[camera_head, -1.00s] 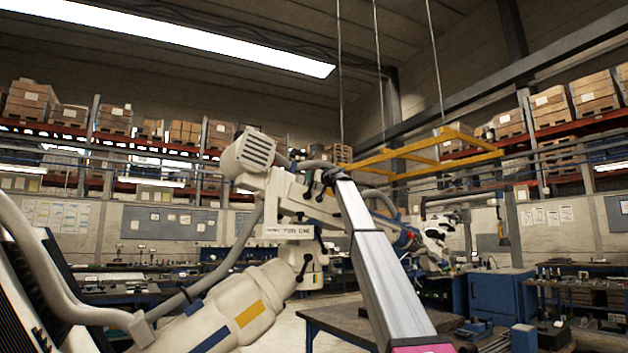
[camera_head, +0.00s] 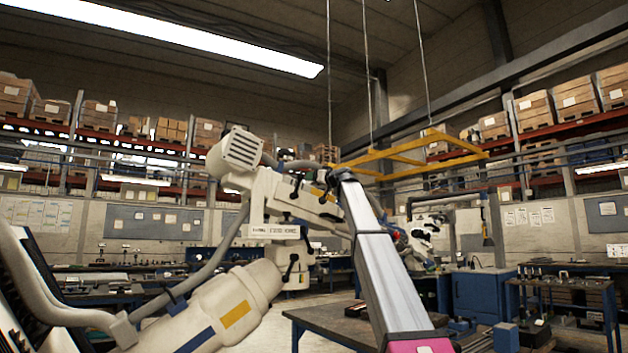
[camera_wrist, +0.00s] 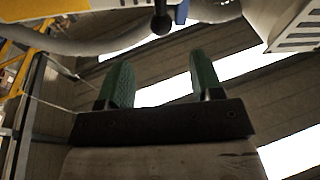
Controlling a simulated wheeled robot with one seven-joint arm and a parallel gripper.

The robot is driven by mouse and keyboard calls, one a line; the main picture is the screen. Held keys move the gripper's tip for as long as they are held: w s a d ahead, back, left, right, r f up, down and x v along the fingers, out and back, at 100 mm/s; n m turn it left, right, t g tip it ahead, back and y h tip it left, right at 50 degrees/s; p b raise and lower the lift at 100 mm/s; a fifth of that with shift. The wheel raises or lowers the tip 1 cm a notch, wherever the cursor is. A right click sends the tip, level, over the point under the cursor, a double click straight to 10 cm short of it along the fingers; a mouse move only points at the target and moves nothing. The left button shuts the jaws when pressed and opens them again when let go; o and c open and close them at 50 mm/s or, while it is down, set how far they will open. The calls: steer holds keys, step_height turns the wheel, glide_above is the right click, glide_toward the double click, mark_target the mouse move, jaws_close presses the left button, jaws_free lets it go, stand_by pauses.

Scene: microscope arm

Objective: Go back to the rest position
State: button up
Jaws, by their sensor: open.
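My gripper (camera_wrist: 162,80) shows in the wrist view with two green-padded fingers spread apart and nothing between them. Beyond the fingers are the ceiling and bright lights. A white microscope arm (camera_head: 268,205) fills the left middle of the head view, with a vented housing (camera_head: 240,150) and a lower barrel (camera_head: 215,310). In the wrist view, its vented white housing (camera_wrist: 300,25) is at the top right. A black knob (camera_wrist: 160,22) and a grey hose (camera_wrist: 95,45) are near the top, apart from the fingers. I cannot make out my gripper clearly in the head view.
A workbench (camera_head: 330,322) stands beyond my silver arm link, with a blue cabinet (camera_head: 482,295) behind it. A yellow frame (camera_head: 425,152) hangs from cables overhead. Shelves with boxes (camera_head: 532,110) line the walls. Some open floor shows between the benches.

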step_height(320, 180, down, 32)
steer(key=d+r+m+g+h, duration=0.1)
steer(key=d+m+g+h, duration=0.1)
steer(key=g+h, duration=0.1)
steer(key=s+d+f+m+g+h, duration=0.1)
steer(key=s+f, duration=0.2)
steer(key=f, duration=0.8)
steer(key=s+d+f+g+h, duration=0.1)
steer(key=s+f, duration=0.1)
steer(key=f, duration=0.8)
steer(key=s+d+f+m+g+h, duration=0.1)
steer(key=s+f, duration=0.2)
steer(key=f, duration=0.8)
steer(key=s+d+f+m+g+h, duration=0.1)
steer(key=s+d+f+g+h, duration=0.1)
steer(key=s+f, duration=0.9)
steer(key=s+d+f+m+g+h, duration=0.1)
steer(key=s+d+f+g+h, duration=0.15)
steer(key=s+f, duration=0.8)
steer(key=s+d+f+g+h, duration=0.1)
steer(key=s+d+f+g, duration=0.1)
steer(key=s+f, duration=0.7)
steer(key=s+d+f+m+g+h, duration=0.1)
steer(key=s+d+f+g, duration=0.2)
steer(key=s+f, duration=0.6)
steer(key=shift+s+d+f, duration=0.35)
steer(key=shift+s+f, duration=0.05)
steer(key=shift+s, duration=0.6)
